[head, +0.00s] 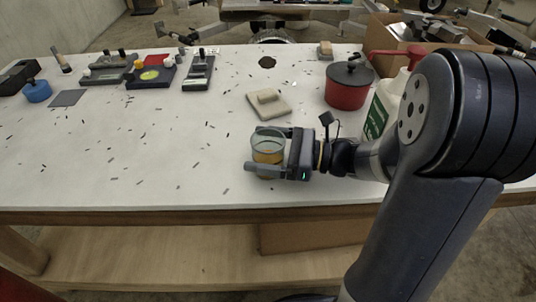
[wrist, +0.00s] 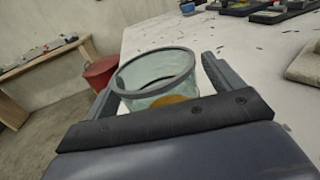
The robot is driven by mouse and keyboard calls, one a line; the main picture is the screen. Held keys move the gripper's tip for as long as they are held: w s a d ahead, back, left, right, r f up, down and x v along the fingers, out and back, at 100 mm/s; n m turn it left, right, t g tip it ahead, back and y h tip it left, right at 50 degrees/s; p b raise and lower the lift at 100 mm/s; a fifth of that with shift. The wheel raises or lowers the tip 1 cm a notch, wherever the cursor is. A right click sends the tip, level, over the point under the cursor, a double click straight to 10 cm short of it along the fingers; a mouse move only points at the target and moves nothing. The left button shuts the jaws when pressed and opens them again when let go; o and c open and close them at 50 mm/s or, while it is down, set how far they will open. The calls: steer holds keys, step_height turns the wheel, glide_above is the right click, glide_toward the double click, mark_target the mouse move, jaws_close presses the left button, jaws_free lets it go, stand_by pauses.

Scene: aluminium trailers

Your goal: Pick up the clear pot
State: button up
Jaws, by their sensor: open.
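The clear pot (head: 268,148) is a see-through round vessel with a grey rim and something amber low in it. It stands upright near the front edge of the white table. My gripper (head: 257,154) is open, with one finger on the near side of the pot and the other on its far side. In the wrist view, the pot (wrist: 156,82) sits between the two fingers of my gripper (wrist: 157,78). I cannot tell whether either finger touches it. The pot's lower part is hidden by the gripper body in the wrist view.
A blue container (head: 37,91) and several trays lie back left. The table's left middle holds only small dark bits.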

steer(key=shift+w+a, duration=0.15)
steer(key=shift+a, duration=0.35)
steer(key=shift+c, duration=0.4)
steer(key=c, duration=1.1)
